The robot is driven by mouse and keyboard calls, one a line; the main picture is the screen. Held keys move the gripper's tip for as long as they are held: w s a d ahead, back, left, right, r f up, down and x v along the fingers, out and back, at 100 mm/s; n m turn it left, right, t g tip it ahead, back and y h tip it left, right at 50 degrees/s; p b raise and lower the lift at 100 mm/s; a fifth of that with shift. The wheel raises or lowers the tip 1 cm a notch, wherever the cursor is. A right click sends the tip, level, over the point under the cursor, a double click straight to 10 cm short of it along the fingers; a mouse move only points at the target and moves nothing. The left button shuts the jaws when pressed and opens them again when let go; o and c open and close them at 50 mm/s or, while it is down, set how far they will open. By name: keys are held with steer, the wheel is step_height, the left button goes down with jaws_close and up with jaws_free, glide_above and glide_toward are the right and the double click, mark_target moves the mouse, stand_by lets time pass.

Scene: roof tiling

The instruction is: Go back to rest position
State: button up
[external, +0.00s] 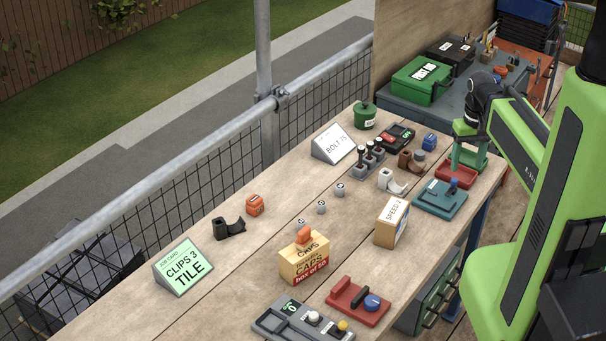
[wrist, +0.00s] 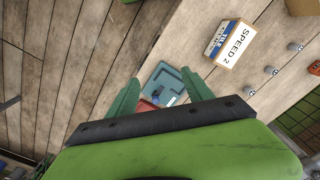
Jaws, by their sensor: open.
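My gripper (external: 467,158) hangs at the far right end of the wooden workbench (external: 225,285), fingers pointing down, over or close behind a small red device (external: 457,176). Its two green fingers are spread apart with nothing held between them. In the wrist view my gripper (wrist: 163,82) is also open. A teal device (wrist: 180,79) and part of the red device (wrist: 148,104) show below and between the fingers. I cannot tell whether the fingertips touch anything. My green arm fills the right side of the external view.
Near my gripper are the teal device (external: 440,198), brown clip (external: 406,159), white clip (external: 391,181) and blue block (external: 430,141). A green first-aid case (external: 421,80) sits behind. Bare wood lies at the front left.

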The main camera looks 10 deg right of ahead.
steer(key=shift+s+d, duration=0.1)
steer(key=shift+d, duration=0.4)
steer(key=shift+f, duration=0.1)
step_height(320, 180, down, 10)
steer(key=b, duration=0.9)
steer(key=shift+r+b, duration=0.2)
steer(key=shift+b, duration=0.15)
